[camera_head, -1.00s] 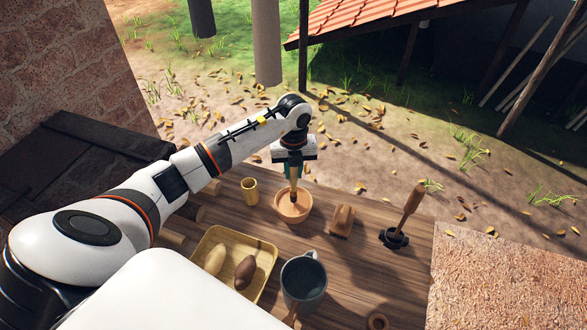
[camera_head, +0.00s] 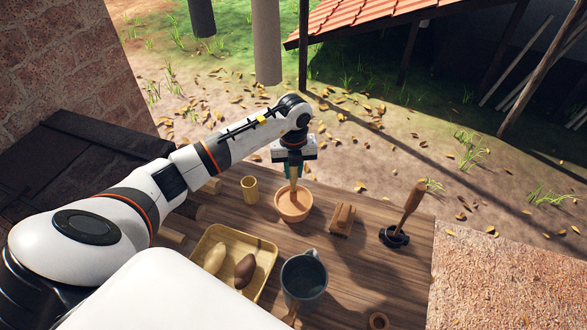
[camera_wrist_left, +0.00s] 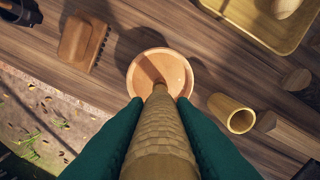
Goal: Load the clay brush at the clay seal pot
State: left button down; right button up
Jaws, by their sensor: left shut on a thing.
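My left gripper (camera_head: 292,171) is shut on the clay brush (camera_wrist_left: 160,130), whose wrapped handle runs down between the green fingers in the left wrist view. The brush points down into the clay seal pot (camera_head: 294,210), a round terracotta bowl on the wooden table. The pot also shows in the left wrist view (camera_wrist_left: 140,77). The brush's lower end is inside the pot's rim, and its tip is hidden, so I cannot tell whether it touches the clay. My right gripper is not in view.
A bamboo cup (camera_head: 250,190) stands left of the pot. A wooden block brush (camera_head: 342,220) and a dark holder with an upright wooden-handled tool (camera_head: 394,237) stand to the right. A yellow tray (camera_head: 222,235) and a grey mug (camera_head: 303,279) are nearer me.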

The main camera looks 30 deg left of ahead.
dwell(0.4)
pick_arm(q)
jog(key=shift+r+p, duration=0.85)
jog(key=shift+r, duration=0.2)
jog(key=shift+r+p, duration=1.7)
jog(key=shift+r, duration=0.75)
jog(key=shift+f, duration=0.1)
